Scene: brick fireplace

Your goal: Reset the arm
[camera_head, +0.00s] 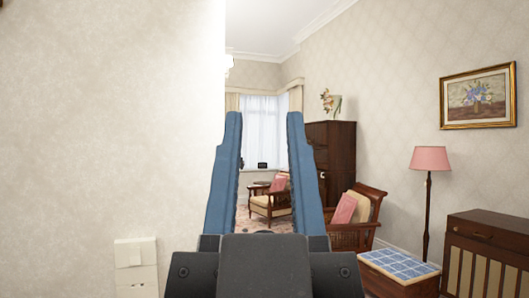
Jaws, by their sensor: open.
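My gripper (262,118) shows in the head view, pointing up and away in the middle of the picture. Its two blue fingers stand apart, and its dark body is at the bottom edge. It is open, with nothing between the fingers; the far room shows through the gap. The rest of my arm is hidden behind or below the gripper body.
A pale wall (110,120) with a white switch plate (136,262) fills the left. At right are a blue-tiled table (400,264), a wooden cabinet (490,255), a pink lamp (430,160) and an armchair (357,215). A dark wardrobe (335,150) stands farther back.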

